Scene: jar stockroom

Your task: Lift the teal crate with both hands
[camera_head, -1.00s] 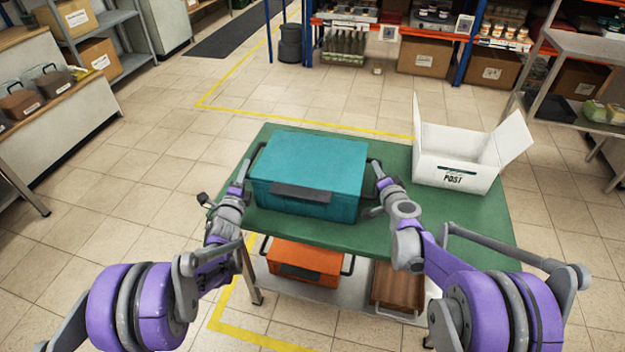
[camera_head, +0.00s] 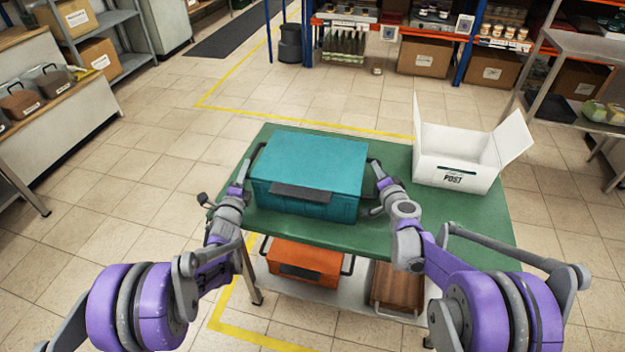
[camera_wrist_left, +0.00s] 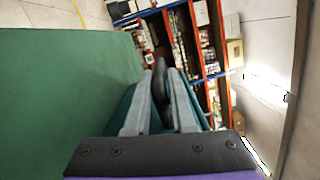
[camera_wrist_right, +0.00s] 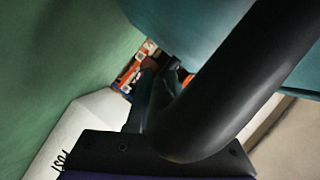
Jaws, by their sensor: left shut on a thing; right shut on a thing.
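The teal crate (camera_head: 310,165) is on the green table (camera_head: 455,225), lid on, with a dark panel on its front and dark handles at both ends. I cannot tell a gap under it. My left gripper (camera_head: 246,172) is shut on the crate's left handle; in the left wrist view the fingers (camera_wrist_left: 162,95) close around the dark handle. My right gripper (camera_head: 376,172) is at the right end, shut on the right handle. In the right wrist view the dark handle bar (camera_wrist_right: 235,85) crosses in front and hides much of the fingers.
An open white box (camera_head: 455,170) marked POST stands on the table to the right of the crate. An orange crate (camera_head: 305,262) and a brown wooden box (camera_head: 397,288) sit on the lower shelf. Racks stand behind, with clear floor between.

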